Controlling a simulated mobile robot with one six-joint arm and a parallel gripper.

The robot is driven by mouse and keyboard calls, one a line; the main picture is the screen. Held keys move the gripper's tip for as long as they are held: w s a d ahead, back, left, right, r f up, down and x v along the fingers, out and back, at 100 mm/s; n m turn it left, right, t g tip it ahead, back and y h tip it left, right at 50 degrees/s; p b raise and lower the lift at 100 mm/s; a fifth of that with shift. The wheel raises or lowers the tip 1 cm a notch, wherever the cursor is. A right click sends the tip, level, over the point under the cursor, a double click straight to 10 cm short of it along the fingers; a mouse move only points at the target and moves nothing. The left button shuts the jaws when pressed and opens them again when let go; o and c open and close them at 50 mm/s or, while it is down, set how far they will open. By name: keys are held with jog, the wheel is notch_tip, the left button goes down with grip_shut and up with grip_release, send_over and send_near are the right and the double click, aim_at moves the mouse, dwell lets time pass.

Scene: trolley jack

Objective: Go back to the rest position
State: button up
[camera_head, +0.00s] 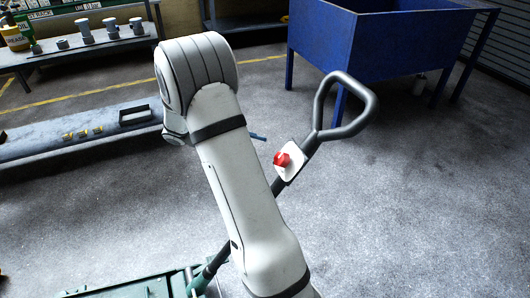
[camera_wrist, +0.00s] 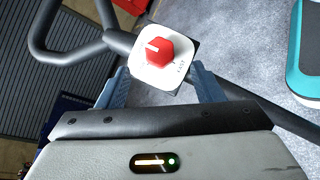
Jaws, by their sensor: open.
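The trolley jack's dark handle (camera_head: 318,104) rises at a slant and ends in a loop. A red knob (camera_head: 281,159) sits on a white plate (camera_head: 294,167) on the handle's shaft. The green jack body (camera_head: 150,287) shows at the bottom edge, partly hidden by my arm. In the wrist view the red knob (camera_wrist: 158,50) lies just beyond my gripper (camera_wrist: 160,72), between the lines of its two blue fingers. The fingers are apart and nothing is held. In the head view, my arm hides most of the gripper; one blue finger end shows left of the knob.
A blue bin on legs (camera_head: 385,45) stands behind the handle. A low grey bench (camera_head: 85,133) with small parts is at left, with a shelf of cans and bottles (camera_head: 90,45) behind it. The floor (camera_head: 430,210) at right is clear.

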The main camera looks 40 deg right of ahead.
jog(key=shift+w+a, duration=0.1)
jog(key=shift+a, duration=0.05)
jog(key=shift+r, duration=0.15)
jog(key=s+a+r+t+y+p, duration=0.5)
jog(key=a+r+p, duration=0.3)
jog(key=r, duration=0.3)
jog(key=s+a+r+t+y+p, duration=0.5)
jog(key=s+a+r+t+p, duration=0.3)
jog(key=r, duration=0.3)
jog(key=shift+a+y+p, duration=0.4)
jog(key=shift+a+p, duration=0.2)
jog(key=shift+p, duration=0.25)
